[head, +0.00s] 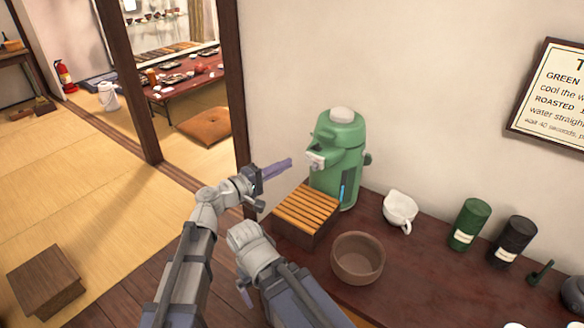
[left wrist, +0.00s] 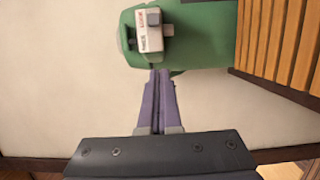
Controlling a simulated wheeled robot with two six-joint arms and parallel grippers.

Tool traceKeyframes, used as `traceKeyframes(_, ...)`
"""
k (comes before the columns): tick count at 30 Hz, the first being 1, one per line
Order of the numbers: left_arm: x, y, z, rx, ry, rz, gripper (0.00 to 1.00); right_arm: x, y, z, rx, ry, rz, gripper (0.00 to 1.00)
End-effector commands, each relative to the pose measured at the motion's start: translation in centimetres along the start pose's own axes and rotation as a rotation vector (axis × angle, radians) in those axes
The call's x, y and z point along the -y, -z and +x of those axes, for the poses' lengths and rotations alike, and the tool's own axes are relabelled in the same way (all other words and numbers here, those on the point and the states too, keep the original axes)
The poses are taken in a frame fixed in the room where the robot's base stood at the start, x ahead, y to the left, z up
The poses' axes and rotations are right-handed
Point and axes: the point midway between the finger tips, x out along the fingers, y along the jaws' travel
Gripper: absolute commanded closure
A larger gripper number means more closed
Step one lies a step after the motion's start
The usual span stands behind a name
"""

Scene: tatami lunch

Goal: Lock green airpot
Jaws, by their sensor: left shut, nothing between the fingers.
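The green airpot (head: 338,150) stands upright on the dark counter against the wall, with a pale knob on its lid. A white labelled switch plate (head: 317,160) sits on its spout side. In the left wrist view, this plate (left wrist: 142,36) carries grey knobs, and its lettering is too small to read. My left gripper (head: 289,163) is shut and empty, its purple fingers pointing at the spout side. In the left wrist view, the fingertips (left wrist: 160,72) appear just below the plate; I cannot tell whether they touch the green body. I cannot make out my right gripper.
A slatted wooden box (head: 307,212) stands close in front of the airpot. A brown bowl (head: 358,258), a white spouted cup (head: 400,211), a green canister (head: 470,224) and a black canister (head: 512,241) stand on the counter (head: 420,280). A dark doorpost (head: 232,85) rises at left.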

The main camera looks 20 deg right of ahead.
Motion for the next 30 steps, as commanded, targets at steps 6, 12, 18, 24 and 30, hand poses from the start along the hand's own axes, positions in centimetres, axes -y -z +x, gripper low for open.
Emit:
traceKeyframes(6, 0.0, -0.4, -5.1, -0.002, 0.0, 0.0, 1.0, 0.0, 0.0, 0.0, 0.0, 0.0, 0.0, 0.0)
traceKeyframes(12, 0.0, -0.3, -7.5, -0.001, 0.0, 0.0, 1.0, 0.0, 0.0, 0.0, 0.0, 0.0, 0.0, 0.0)
traceKeyframes(18, 0.0, -0.3, -8.4, 0.001, 0.0, 0.0, 1.0, 0.0, 0.0, 0.0, 0.0, 0.0, 0.0, 0.0)
traceKeyframes(24, 0.0, -0.3, -8.4, 0.001, 0.0, 0.0, 1.0, 0.0, 0.0, 0.0, 0.0, 0.0, 0.0, 0.0)
traceKeyframes(30, 0.0, -0.3, -8.4, 0.001, 0.0, 0.0, 1.0, 0.0, 0.0, 0.0, 0.0, 0.0, 0.0, 0.0)
